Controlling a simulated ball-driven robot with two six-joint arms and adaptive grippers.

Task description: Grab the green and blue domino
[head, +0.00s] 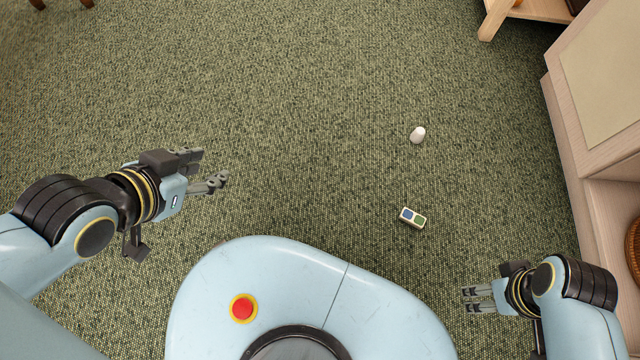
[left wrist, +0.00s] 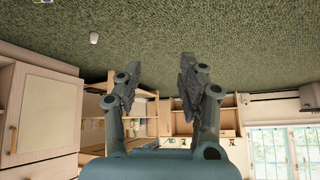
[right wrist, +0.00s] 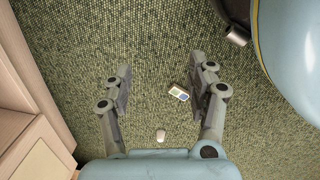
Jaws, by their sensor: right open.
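The domino (head: 412,217) is a small cream block with a blue square and a green square on top. It lies flat on the carpet, in front of my base and to the right. It also shows in the right wrist view (right wrist: 179,93), between the fingers in the picture but well beyond them. My right gripper (head: 466,300) is open and empty, below and right of the domino in the head view. My left gripper (head: 222,168) is open and empty, far left of the domino. In the left wrist view its fingers (left wrist: 158,78) are spread with nothing between them.
A small white rounded object (head: 418,134) stands on the carpet beyond the domino. A light wooden cabinet (head: 573,150) runs along the right side, and a wooden furniture leg (head: 492,20) is at the top right. The carpet (head: 310,110) around the domino is otherwise clear.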

